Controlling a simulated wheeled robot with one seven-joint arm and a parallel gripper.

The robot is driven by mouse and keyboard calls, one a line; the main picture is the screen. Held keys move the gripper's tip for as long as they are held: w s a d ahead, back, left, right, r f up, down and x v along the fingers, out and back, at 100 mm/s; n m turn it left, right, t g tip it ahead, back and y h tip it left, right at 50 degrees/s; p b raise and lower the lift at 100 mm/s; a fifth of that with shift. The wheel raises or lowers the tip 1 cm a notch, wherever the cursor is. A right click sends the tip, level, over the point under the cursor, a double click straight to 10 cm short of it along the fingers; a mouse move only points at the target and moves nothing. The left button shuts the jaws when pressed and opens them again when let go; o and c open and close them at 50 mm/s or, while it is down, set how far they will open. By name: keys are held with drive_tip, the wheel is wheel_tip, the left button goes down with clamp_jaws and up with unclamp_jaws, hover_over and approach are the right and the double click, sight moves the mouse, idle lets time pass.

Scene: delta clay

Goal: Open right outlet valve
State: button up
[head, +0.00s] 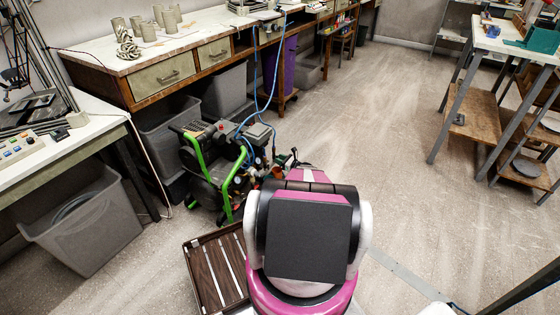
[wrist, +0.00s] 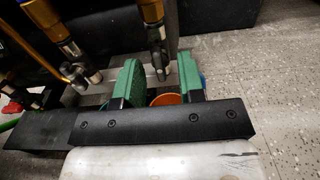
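The compressor with green handles (head: 228,188) stands on the floor at centre left in the head view. My own arm hides the area to its right. In the wrist view my gripper (wrist: 162,78) is open, with two green finger pads apart. A metal outlet fitting with a brass collar (wrist: 157,45) hangs down just beyond the gap between the fingers. An orange round part (wrist: 166,99) shows partly between the fingers, low down. I cannot tell whether it is the valve knob. Another brass and metal fitting (wrist: 76,62) is to the left. No contact is clearly visible.
A workbench (head: 150,50) with drawers runs behind the compressor. A blue hose (head: 254,75) runs from it down to the compressor. A grey bin (head: 90,225) and a slatted brown crate (head: 215,272) stand nearby. The floor (head: 400,150) at right is open.

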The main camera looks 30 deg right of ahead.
drive_tip(key=v, duration=1)
drive_tip(key=shift+s+d, duration=0.25)
drive_tip(key=shift+s, duration=0.05)
drive_tip(key=shift+s, duration=0.1)
